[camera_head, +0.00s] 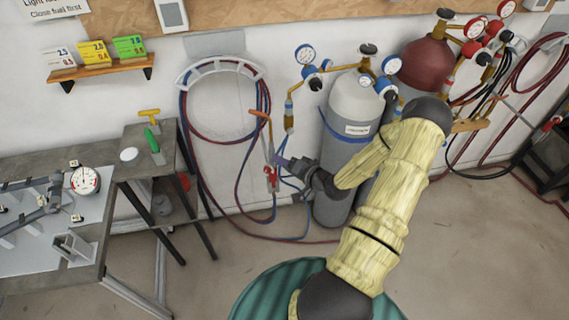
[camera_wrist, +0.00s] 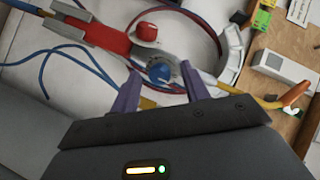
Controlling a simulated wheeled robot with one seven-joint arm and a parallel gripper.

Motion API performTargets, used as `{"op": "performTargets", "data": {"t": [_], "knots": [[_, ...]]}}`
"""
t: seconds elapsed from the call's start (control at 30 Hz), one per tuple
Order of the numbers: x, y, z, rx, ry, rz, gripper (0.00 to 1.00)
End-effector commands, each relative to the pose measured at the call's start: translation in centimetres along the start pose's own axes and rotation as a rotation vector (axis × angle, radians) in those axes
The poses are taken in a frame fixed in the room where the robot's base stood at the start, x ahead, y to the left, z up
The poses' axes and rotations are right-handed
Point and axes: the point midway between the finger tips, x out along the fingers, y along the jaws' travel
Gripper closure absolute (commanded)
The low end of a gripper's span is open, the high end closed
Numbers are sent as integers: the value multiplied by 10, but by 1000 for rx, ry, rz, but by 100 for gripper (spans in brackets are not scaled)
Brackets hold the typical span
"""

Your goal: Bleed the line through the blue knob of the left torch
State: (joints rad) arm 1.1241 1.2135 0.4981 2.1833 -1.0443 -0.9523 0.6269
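The left torch (camera_head: 270,150) hangs upright in front of the wall, left of the grey gas cylinder. In the wrist view its red body (camera_wrist: 95,38) runs across the upper left, and its brass neck leads to an orange end (camera_wrist: 294,95) at right. The torch has a red knob (camera_wrist: 147,32) and a blue knob (camera_wrist: 160,72). My gripper (camera_head: 279,162) is at the torch's right side in the head view. In the wrist view my gripper (camera_wrist: 160,75) has its two purple fingers apart, one on each side of the blue knob. Gaps seem to show; contact is unclear.
The grey cylinder (camera_head: 350,110) and red cylinder (camera_head: 428,68) stand right of the torch. Red and blue hoses hang from a wall hanger (camera_head: 222,66). A small side table (camera_head: 135,165) and a workbench (camera_head: 60,258) stand at left. Floor between them is clear.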

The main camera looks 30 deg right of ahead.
Motion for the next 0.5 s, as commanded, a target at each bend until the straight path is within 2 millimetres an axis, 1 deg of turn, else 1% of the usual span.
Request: {"op": "performTargets", "data": {"t": [0.17, 0.27, 0.37, 0.5], "knots": [[0, 0, 0, 0, 0, 0, 54], [-4, 1, 0, 0, 1, 1, 54], [-13, 2, 0, -1, 2, 2, 54], [-35, 2, 0, 0, 2, 3, 54]]}}
